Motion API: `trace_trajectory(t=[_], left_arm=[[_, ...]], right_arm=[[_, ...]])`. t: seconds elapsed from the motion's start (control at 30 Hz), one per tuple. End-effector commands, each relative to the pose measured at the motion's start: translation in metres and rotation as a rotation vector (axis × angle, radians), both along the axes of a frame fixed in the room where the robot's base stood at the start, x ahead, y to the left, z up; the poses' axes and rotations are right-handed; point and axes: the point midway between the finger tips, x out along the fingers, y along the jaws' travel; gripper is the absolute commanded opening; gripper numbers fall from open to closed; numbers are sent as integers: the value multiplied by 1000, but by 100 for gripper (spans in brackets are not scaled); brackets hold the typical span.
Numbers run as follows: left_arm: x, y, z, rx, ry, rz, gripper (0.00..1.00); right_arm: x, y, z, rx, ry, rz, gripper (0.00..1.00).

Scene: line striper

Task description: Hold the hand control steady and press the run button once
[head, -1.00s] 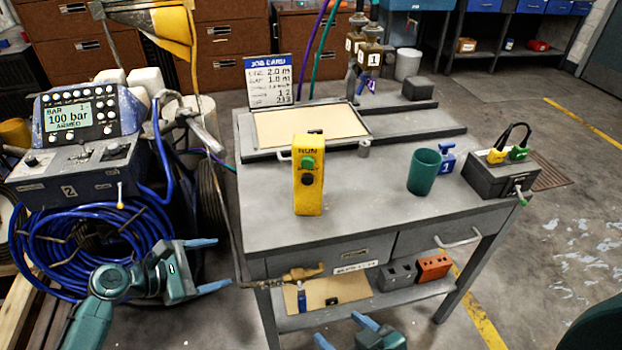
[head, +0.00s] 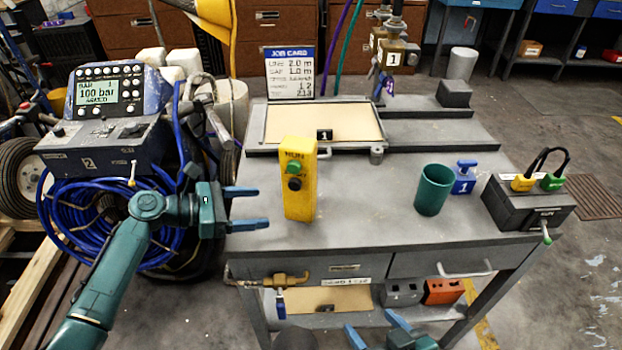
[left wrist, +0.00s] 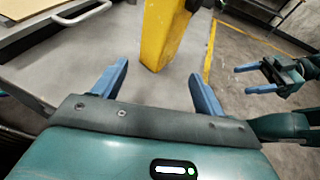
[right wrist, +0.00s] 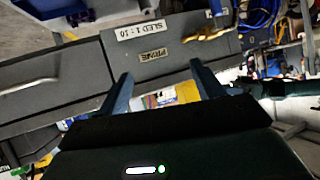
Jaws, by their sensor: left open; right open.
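The yellow hand control (head: 299,195) stands upright on the grey bench top, with a green run button (head: 293,167) above a black button (head: 295,184). My left gripper (head: 262,208) is open and empty, just left of the control at about its height. In the left wrist view the lower part of the control (left wrist: 166,40) shows ahead of and between the open fingers (left wrist: 160,85), apart from them. My right gripper (head: 375,335) is open and empty, low in front of the bench. In the right wrist view its fingers (right wrist: 160,85) face the bench's drawer fronts.
On the bench (head: 375,215) are a green cup (head: 434,190), a blue tagged item (head: 464,178), a grey box with padlocks (head: 528,208) and a tray (head: 262,150). A console (head: 105,125) reading 100 bar stands left.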

Motion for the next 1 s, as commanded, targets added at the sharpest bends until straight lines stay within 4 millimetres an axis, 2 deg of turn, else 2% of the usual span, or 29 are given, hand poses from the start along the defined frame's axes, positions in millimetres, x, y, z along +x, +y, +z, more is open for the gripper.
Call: trace_trajectory(t=[0.17, 0.57, 0.6, 0.7, 1.0], left_arm=[[2, -7, -5, -1, 0, -2, 72], [18, -58, -24, -3, -2, -1, 72], [20, -64, -19, -4, 2, -1, 72], [23, -75, -22, -3, 2, -1, 72], [28, -91, -29, 0, 1, 0, 72]], right_arm=[[0, 1, -7, 12, 1, -1, 67], [3, 5, -36, 100, -8, -25, 67], [4, 4, -26, 100, -7, -27, 67], [4, 4, -22, 97, -13, -27, 67], [3, 3, -23, 92, -11, -27, 67]])
